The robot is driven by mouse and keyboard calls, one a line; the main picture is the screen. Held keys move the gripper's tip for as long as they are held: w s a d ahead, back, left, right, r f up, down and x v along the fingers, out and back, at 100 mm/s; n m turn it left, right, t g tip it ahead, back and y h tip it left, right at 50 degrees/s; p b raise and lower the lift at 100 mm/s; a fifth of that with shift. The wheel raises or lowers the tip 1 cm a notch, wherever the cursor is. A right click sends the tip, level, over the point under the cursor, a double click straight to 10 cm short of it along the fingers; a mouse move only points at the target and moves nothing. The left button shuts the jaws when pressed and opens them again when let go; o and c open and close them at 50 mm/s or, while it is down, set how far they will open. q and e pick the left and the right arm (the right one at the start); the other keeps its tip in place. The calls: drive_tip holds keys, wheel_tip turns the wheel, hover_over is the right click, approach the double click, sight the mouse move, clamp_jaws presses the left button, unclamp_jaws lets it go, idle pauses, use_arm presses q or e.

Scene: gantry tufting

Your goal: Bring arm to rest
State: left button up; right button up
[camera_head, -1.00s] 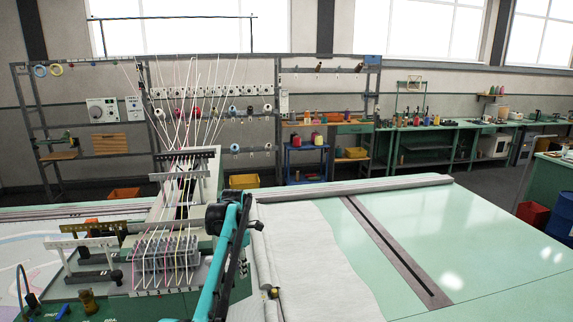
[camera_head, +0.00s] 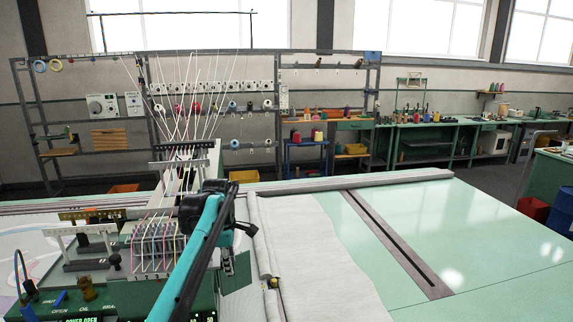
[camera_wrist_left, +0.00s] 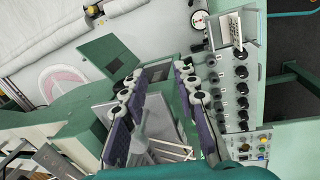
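My left arm, a teal link with a black joint (camera_head: 207,208), rises from the bottom of the head view in front of the tufting machine's threads. Its gripper is mostly hidden behind the arm there. In the left wrist view my left gripper (camera_wrist_left: 157,95) shows two dark, purplish finger pads with grey linkages, spread apart. No held object can be made out between them. Machine parts and a dark green panel (camera_wrist_left: 107,55) show beyond the fingers. My right gripper is in neither view.
The tufting machine's green control panel (camera_head: 95,304) is at lower left, beside the arm. White cloth (camera_head: 315,250) lies on the pale green table (camera_head: 470,235), whose right side is clear. A yarn rack (camera_head: 215,92) and workbenches (camera_head: 430,128) stand at the back.

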use_arm(q)
drive_tip(key=s+f+m+t+b, duration=0.25)
drive_tip(key=s+m, duration=0.35)
drive_tip(key=s, duration=0.5)
drive_tip(key=s+a+f+m+t+b, duration=0.1)
drive_tip(key=s+f+m+b, duration=0.7)
drive_tip(key=s+f, duration=1)
drive_tip(key=s+m+t, duration=0.1)
drive_tip(key=s+m, duration=0.3)
drive_tip(key=shift+s+a+f+m+t, duration=0.2)
drive_tip(key=shift+m+t, duration=0.15)
drive_tip(key=shift+m, duration=0.05)
drive_tip(key=shift+a, duration=0.1)
